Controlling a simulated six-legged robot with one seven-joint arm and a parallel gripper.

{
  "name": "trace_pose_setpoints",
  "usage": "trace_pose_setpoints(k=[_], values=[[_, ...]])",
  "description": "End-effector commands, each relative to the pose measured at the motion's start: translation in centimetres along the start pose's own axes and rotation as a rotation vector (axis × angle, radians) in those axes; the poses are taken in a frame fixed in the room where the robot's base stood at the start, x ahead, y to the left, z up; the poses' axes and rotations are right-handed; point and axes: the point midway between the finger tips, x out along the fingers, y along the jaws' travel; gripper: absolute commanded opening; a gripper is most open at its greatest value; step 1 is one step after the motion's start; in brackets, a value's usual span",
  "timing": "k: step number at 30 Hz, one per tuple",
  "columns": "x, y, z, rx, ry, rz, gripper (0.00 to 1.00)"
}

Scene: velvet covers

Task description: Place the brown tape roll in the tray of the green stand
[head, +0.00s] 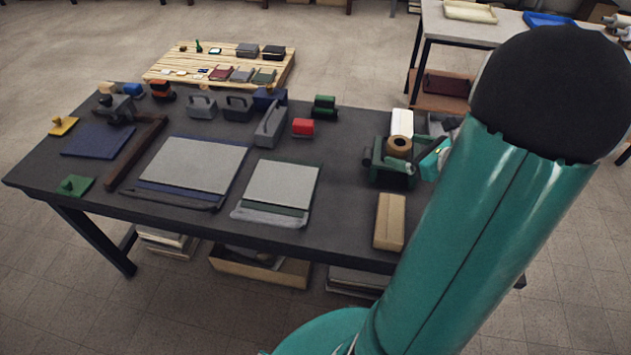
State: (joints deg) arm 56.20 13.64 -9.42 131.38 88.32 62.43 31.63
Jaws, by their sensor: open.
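The brown tape roll (399,144) is at the right end of the dark table, at the top of the green stand (395,179). From this angle I cannot tell whether it rests in the stand's tray or is above it. The teal and dark end of my gripper (430,161) is just right of the stand and roll, close to them. It is open, but its fingers are small and partly hidden behind my own arm, so contact with the roll is unclear.
A white roll (402,122) stands behind the tape roll. A tan box (389,221) lies in front of the stand. Dark tabletop (345,190) is clear between pad and stand.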

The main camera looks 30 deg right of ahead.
Motion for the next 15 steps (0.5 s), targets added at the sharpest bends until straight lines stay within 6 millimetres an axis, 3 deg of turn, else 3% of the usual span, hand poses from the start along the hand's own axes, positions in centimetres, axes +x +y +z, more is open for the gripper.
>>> trace_pose_setpoints(k=[1,6,12,15], values=[[1.0,2.8,2.5,-0.121,0.009,0.085,0.83],[2.3,13.5,8.1,-0.635,0.06,0.4,0.83],[0.1,23.6,10.9,-1.291,0.083,0.7,0.83],[-1.7,27.1,11.6,-1.634,0.083,0.812,0.83]])
